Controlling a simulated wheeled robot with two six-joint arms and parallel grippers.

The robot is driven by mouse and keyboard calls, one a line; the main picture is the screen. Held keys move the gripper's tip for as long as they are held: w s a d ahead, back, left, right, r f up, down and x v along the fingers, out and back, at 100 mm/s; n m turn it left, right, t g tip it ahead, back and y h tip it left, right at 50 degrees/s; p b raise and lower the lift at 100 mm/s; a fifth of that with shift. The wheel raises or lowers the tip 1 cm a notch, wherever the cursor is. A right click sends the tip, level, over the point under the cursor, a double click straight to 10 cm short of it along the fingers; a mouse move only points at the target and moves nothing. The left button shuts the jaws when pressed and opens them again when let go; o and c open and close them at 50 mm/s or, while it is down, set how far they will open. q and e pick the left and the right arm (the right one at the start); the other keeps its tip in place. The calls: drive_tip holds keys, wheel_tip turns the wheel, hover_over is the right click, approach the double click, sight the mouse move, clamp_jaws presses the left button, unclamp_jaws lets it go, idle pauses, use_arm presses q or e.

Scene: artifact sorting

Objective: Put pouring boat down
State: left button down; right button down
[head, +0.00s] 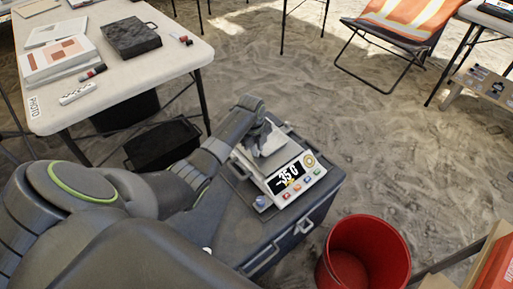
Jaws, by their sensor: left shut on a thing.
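My left arm reaches from the lower left to a digital scale (301,186) on a dark grey case. My left gripper (264,131) is at the scale's weighing plate and is shut on a small pale grey piece, the pouring boat (272,146). The gripper partly hides the boat, and I cannot tell whether it touches the plate. My right gripper is not in view.
The dark case (240,228) stands on sandy ground. A red bucket (368,252) is at its right. A white table (182,57) with books and a black box (131,37) is at the upper left. A folding chair (398,26) stands at the upper right.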

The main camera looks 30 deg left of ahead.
use_arm(q)
drive_tip(key=shift+f, duration=0.1)
drive_tip(key=c, duration=1.4)
unclamp_jaws()
drive_tip(key=shift+o, duration=0.2)
